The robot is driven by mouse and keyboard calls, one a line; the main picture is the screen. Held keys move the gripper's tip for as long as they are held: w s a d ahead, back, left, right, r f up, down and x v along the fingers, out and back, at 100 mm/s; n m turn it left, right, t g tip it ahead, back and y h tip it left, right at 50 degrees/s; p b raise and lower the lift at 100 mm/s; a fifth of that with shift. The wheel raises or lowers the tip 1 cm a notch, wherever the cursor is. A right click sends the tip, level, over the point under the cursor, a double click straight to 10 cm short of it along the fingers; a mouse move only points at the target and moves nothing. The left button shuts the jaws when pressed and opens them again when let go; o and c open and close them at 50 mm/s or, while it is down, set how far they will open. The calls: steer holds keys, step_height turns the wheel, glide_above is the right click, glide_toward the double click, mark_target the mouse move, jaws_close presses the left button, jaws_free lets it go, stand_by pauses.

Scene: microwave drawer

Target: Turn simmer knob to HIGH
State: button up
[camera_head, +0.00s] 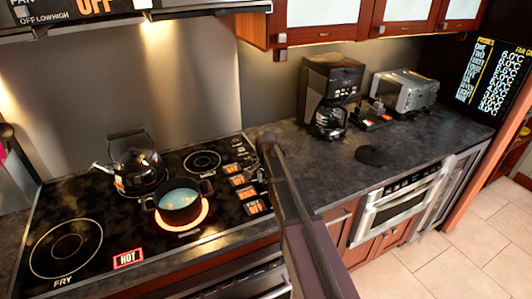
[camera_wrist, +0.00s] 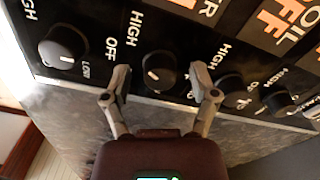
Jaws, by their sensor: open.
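In the wrist view a black round knob (camera_wrist: 160,72) sits on the dark control panel between my fingertips. A short white mark shows on its face, and HIGH and OFF are printed to its upper left. A label ending in R, partly cut off, stands above it. My gripper (camera_wrist: 161,82) is open, with one finger on each side of this knob; whether they touch it is unclear. In the head view my gripper (camera_head: 267,143) is at the right edge of the cooktop (camera_head: 105,222), over the knob column, and hides part of it.
Other knobs flank this one: one to the left (camera_wrist: 63,47) and others to the right (camera_wrist: 230,92). A pot (camera_head: 181,203) stands on a glowing burner, with a kettle (camera_head: 138,165) behind it. A coffee maker (camera_head: 330,90) and toaster (camera_head: 405,92) stand on the counter.

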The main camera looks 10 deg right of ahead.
mark_target(266, 182)
steer(key=n, duration=2.8)
steer(key=shift+r+n, duration=0.2)
steer(key=shift+n, duration=0.2)
step_height(266, 182, up, 13)
steer(key=p, duration=1.3)
steer(key=shift+r+p, duration=0.2)
steer(key=shift+p, duration=0.2)
stand_by(0.7)
